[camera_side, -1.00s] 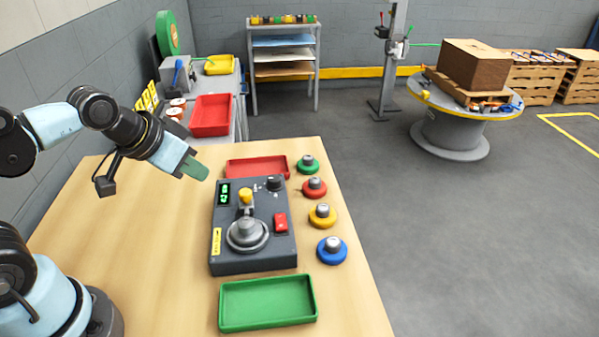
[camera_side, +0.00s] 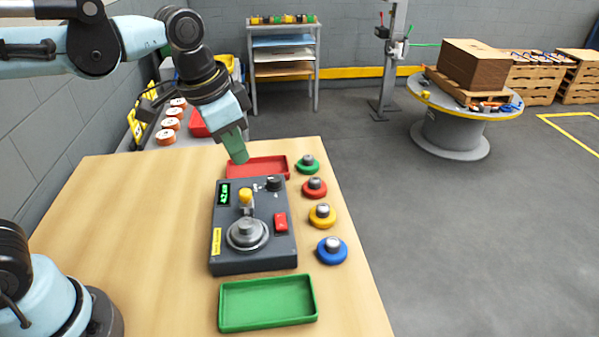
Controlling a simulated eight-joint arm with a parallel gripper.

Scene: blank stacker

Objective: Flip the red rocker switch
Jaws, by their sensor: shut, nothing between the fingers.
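The red rocker switch (camera_side: 281,222) sits on the right side of the dark grey control box (camera_side: 225,262), which lies on the wooden table. My gripper (camera_side: 240,158) is shut and empty, with its green fingertips pointing down. In the picture it is above the box's far edge and overlaps the left part of the red tray. It is clear of the switch. Its exact height above the table is hard to tell. Which way the rocker is tilted is too small to tell.
The box also carries a yellow-topped lever (camera_side: 245,196), a round grey dial (camera_side: 247,233), a black knob (camera_side: 273,184) and a small green display (camera_side: 224,194). A red tray (camera_side: 272,163) lies behind it, a green tray (camera_side: 267,303) in front. Several coloured discs, including a blue one (camera_side: 332,251), line the right.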

